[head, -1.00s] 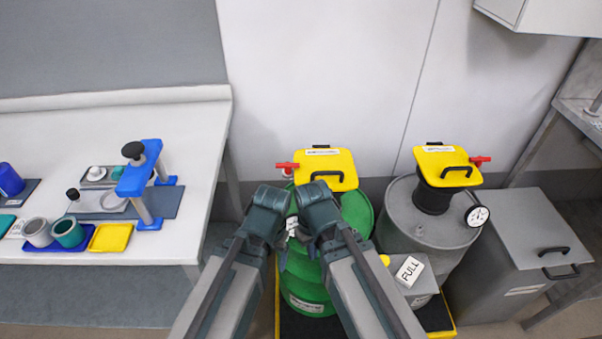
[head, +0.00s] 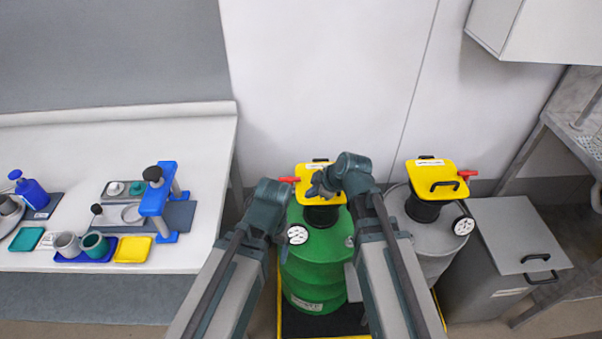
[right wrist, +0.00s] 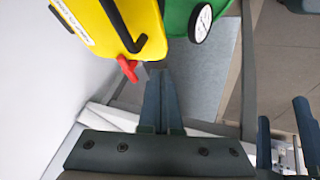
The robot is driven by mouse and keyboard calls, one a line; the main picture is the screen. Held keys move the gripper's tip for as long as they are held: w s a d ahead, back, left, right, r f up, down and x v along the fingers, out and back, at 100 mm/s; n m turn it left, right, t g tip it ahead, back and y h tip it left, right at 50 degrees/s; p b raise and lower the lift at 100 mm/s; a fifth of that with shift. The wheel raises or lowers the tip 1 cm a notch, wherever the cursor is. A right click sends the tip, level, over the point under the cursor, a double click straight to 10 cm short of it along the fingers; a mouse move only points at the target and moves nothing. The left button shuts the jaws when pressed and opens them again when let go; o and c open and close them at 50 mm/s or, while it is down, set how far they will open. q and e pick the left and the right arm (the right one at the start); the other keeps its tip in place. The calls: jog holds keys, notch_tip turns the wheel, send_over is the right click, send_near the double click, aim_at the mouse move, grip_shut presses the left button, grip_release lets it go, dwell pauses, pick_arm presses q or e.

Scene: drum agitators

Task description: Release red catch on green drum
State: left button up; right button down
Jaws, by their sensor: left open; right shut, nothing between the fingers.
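The green drum (head: 318,262) stands at the centre of the head view with a yellow agitator head (head: 338,172) on top. Its red catch (head: 289,180) sticks out on the left side of that head. The catch also shows in the right wrist view (right wrist: 128,69). My right gripper (head: 318,190) is above the yellow head in the head view. Its shut, empty fingertips (right wrist: 155,67) are close beside the catch in the right wrist view; I cannot tell whether they touch it. My left gripper (head: 281,238) is open, low at the drum's left side, its fingers mostly hidden.
A round gauge (head: 297,235) sits on the green drum. A grey drum (head: 436,240) with another yellow head (head: 436,173) and red catch (head: 468,173) stands to the right, beside a grey bin (head: 507,245). A white bench (head: 205,135) is at the left, the wall behind.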

aim_at(301, 189)
pick_arm(q)
notch_tip(301, 189, up, 2)
jog(key=shift+p, duration=0.6)
pick_arm(e)
jog(key=shift+n+t, duration=0.6)
jog(key=shift+n, duration=0.2)
jog(key=w+r, duration=0.1)
jog(key=w+d+r, duration=0.1)
jog(key=w+r, duration=0.1)
jog(key=shift+d+r, duration=0.15)
jog(key=shift+r, duration=0.05)
pick_arm(q)
jog(key=shift+f, duration=0.1)
pick_arm(e)
jog(key=b+x, duration=0.7)
jog(key=x, duration=0.3)
jog(key=shift+b, duration=0.4)
pick_arm(q)
notch_tip(301, 189, down, 8)
jog(key=shift+r, duration=0.25)
pick_arm(e)
jog(key=shift+r, duration=0.1)
